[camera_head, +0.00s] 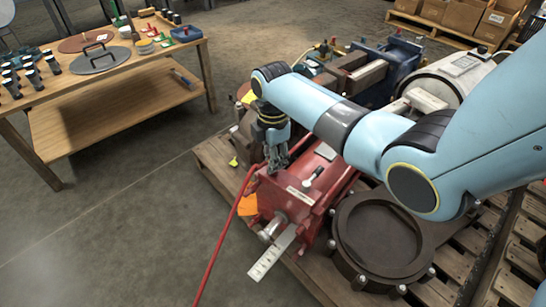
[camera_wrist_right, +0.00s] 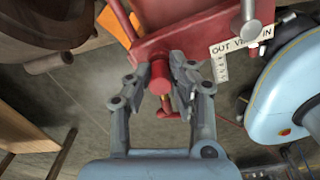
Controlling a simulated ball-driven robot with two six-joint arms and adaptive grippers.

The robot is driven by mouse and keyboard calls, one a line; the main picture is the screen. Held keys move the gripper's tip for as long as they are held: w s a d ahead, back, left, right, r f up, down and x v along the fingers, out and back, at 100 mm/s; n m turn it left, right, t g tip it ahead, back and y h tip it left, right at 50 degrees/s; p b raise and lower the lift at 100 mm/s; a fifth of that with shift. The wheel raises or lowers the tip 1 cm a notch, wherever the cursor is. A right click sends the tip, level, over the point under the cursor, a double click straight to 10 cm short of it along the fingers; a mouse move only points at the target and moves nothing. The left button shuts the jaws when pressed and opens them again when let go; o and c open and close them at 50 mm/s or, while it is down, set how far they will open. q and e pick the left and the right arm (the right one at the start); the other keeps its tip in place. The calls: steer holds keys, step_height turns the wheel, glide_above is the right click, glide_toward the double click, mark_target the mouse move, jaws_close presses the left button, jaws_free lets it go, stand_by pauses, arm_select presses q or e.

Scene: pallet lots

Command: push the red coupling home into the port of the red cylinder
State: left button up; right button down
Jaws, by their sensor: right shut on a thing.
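The red cylinder (camera_head: 300,190) is a boxy red unit lying on a wooden pallet, with a silver rod at its near end. Its red body (camera_wrist_right: 205,32) fills the top of the right wrist view. My right gripper (camera_head: 277,158) is at its left far side, and its fingers (camera_wrist_right: 162,82) are shut on the red coupling (camera_wrist_right: 159,74). The coupling lines up with the red body's edge; I cannot tell how deep it sits in the port. A red hose (camera_head: 223,240) runs from near the gripper down to the floor. My left gripper is out of view.
A white label strip (camera_head: 271,255) sticks out from the cylinder's near end. A dark round flanged housing (camera_head: 378,235) stands close on the right. An orange tag (camera_head: 247,205) hangs at the left side. A wooden workbench (camera_head: 120,105) stands at the left, with clear floor between.

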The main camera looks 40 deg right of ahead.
steer(key=shift+f, duration=0.25)
steer(key=c, duration=1.1)
jaws_free()
step_height(320, 180, up, 12)
